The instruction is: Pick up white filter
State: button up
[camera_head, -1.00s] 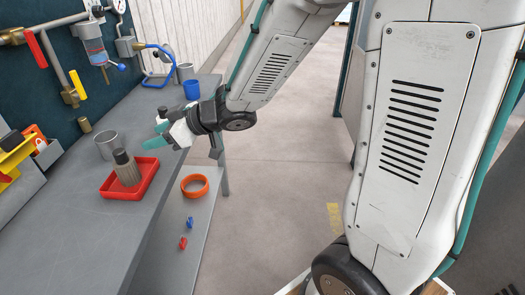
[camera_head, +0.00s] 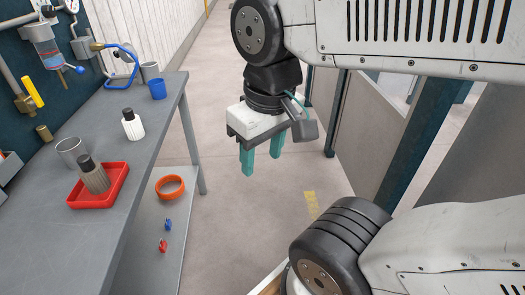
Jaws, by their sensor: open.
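The white filter (camera_head: 133,125) stands upright on the grey workbench (camera_head: 140,182), with a white ribbed body and a black top. It is near the bench's right side, behind the red tray. My gripper (camera_head: 262,160) is off the bench to the right of the filter, over the floor. Its two teal fingers point down and are apart, with nothing between them. The filter is fully in view and clear of the gripper.
A red tray (camera_head: 122,190) holds a grey-brown filter (camera_head: 94,177). A blue cup (camera_head: 157,89) is at the far end. Pipes and valves line the back panel.

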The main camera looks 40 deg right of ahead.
aim_at(132, 123)
jog(key=z, duration=0.55)
jog(key=k, duration=1.3)
jog(key=i, duration=0.5)
jog(key=u, duration=0.65)
jog(key=i, duration=1.2)
jog(key=z, duration=0.7)
